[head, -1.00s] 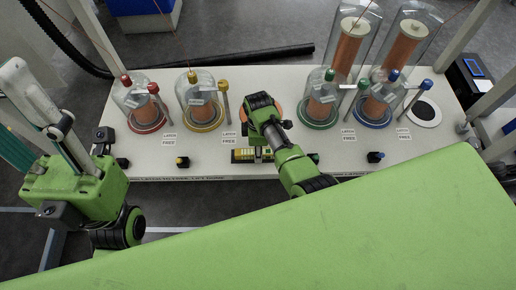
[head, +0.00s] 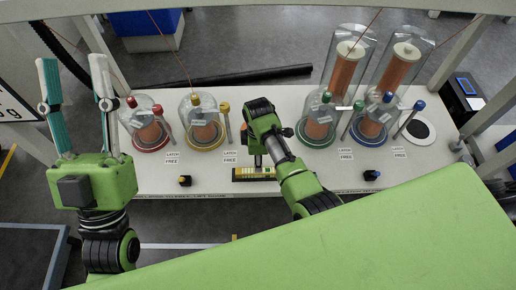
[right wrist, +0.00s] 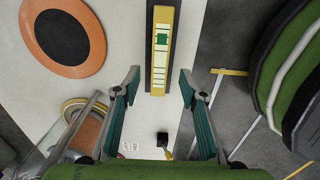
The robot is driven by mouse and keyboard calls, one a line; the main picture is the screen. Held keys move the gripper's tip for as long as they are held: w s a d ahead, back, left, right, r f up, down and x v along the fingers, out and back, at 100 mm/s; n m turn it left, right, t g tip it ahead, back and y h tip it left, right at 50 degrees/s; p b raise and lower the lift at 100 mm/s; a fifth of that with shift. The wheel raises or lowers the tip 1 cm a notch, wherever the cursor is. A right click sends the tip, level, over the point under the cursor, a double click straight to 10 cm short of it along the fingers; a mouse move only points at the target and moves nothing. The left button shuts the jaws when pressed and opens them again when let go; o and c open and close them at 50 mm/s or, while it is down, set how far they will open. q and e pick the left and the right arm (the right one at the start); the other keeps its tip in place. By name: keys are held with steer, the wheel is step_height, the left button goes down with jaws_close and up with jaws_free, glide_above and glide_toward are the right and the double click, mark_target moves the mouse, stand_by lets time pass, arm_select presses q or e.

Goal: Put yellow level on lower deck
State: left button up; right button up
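The yellow level (head: 262,173) lies in a dark slot or strip at the front edge of the white deck (head: 215,178). In the right wrist view the level (right wrist: 162,48) is a yellow bar with pale bands and a green patch, just beyond the fingertips. My right gripper (right wrist: 159,76) is open around empty space; its fingers point at the level. In the head view my right gripper (head: 258,160) is above the level, its fingertips mostly hidden. My left gripper (head: 74,75) is open and empty, fingers upward, left of the deck. I cannot tell which surface is the lower deck.
Glass domes over copper coils stand on red (head: 151,140), yellow (head: 205,138), green (head: 316,138) and blue (head: 369,136) rings. An orange disc with a dark centre (right wrist: 63,42) lies near the level. Small dark knobs (head: 185,181) sit along the front edge.

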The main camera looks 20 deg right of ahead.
steer(key=w+r+m+t+y+p, duration=0.15)
steer(key=r+m+t, duration=0.35)
steer(key=r, duration=0.5)
steer(key=w+r+m+t+p, duration=0.1)
steer(key=w+r+m+t, duration=0.15)
steer(key=r+t, duration=0.6)
arm_select(q)
steer(key=w+f+g+y, duration=0.2)
steer(key=w+f+g, duration=0.4)
steer(key=f, duration=0.4)
steer(key=shift+w+d+f+g+y, duration=0.2)
steer(key=shift+w+f+g+y, duration=0.05)
steer(key=shift+f+g+y, duration=0.1)
arm_select(e)
steer(key=s+a+r+m+t+y, duration=0.1)
steer(key=s+r+m+t, duration=0.1)
steer(key=r, duration=1.1)
steer(key=s+a+r+m+t+y, duration=0.1)
steer(key=s+r+t, duration=0.3)
steer(key=r, duration=0.9)
steer(key=s+m+y, duration=0.1)
steer(key=s, duration=0.2)
steer(key=shift+s+a+r+t, duration=0.2)
steer(key=shift+r+t, duration=0.15)
steer(key=shift+m+y, duration=0.25)
